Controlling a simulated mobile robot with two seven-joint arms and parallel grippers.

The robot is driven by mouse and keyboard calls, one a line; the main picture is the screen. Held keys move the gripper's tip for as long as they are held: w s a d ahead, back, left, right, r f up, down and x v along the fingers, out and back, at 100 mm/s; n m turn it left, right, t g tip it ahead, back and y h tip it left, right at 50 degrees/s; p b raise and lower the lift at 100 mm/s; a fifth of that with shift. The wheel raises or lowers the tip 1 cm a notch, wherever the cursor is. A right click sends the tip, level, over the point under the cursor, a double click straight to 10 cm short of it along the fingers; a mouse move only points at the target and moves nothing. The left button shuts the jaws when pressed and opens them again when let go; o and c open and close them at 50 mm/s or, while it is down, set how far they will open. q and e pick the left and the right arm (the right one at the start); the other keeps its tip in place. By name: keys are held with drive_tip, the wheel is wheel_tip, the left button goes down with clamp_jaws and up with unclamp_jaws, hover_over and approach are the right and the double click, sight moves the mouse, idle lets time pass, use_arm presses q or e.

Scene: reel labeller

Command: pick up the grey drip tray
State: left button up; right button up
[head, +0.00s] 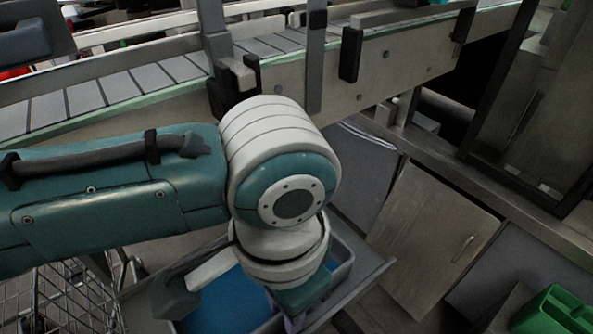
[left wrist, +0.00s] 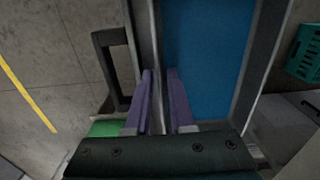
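The grey drip tray (head: 343,273) shows at the bottom centre of the head view, a grey-walled tray with a blue inside, partly hidden by my left arm. In the left wrist view its grey rim (left wrist: 258,60) runs along the right of the blue inside. My left gripper (left wrist: 160,72) has two purple fingers with a narrow gap, one on each side of the tray's left wall. I cannot tell whether they press on it. In the head view the fingers are mostly hidden under my wrist. My right gripper is not in view.
A conveyor (head: 130,85) crosses the back of the head view. A wire cart (head: 70,295) stands at the lower left. A cabinet door (head: 432,240) and a green crate (head: 555,312) are at the right. A dark handle loop (left wrist: 103,70) stands left of the fingers.

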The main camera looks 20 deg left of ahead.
use_arm(q)
clamp_jaws()
drive_tip(key=shift+r, duration=0.1)
idle(1.2)
